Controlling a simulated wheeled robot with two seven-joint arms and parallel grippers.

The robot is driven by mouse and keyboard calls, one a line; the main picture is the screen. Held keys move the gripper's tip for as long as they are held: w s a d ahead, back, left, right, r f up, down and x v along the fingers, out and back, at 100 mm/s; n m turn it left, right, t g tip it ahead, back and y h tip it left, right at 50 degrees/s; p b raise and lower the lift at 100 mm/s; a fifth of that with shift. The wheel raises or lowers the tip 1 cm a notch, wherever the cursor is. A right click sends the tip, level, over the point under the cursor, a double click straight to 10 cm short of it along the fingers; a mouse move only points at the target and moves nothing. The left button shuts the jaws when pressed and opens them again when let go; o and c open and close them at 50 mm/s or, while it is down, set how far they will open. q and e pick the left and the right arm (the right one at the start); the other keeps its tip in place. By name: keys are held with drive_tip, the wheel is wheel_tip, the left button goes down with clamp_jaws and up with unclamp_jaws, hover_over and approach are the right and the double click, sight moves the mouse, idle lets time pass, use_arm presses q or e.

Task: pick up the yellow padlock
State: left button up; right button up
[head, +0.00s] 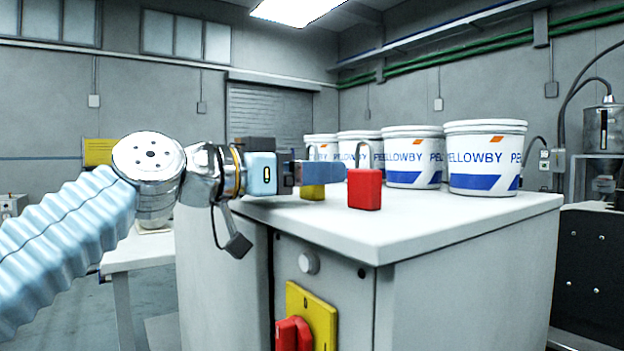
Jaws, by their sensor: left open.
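The yellow padlock (312,193) stands on the white top of the grey cabinet (450,230), near its front left part. My left gripper (322,177) is open and comes in level from the left, in front of the yellow padlock in this view. I cannot tell whether the padlock is between the fingers or whether they touch it. A red padlock (364,190) stands upright just to the right of the fingertips. My right gripper is not in view.
Several white Pellowby buckets (484,160) stand in a row behind the padlocks. The cabinet top is bare at the front right. A red rotary switch on a yellow plate (318,312) sticks out from the cabinet front. A lower white table (140,250) is at the left.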

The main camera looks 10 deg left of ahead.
use_arm(q)
drive_tip(key=shift+c, duration=0.3)
drive_tip(key=c, duration=1.1)
drive_tip(key=shift+o, duration=0.2)
drive_tip(key=shift+r, duration=0.45)
wheel_tip(320, 180, up, 3)
drive_tip(key=shift+p, duration=0.8)
drive_tip(key=s+r+p, duration=0.1)
drive_tip(key=s+r, duration=0.8)
drive_tip(key=s, duration=0.5)
drive_tip(key=shift+a, duration=0.3)
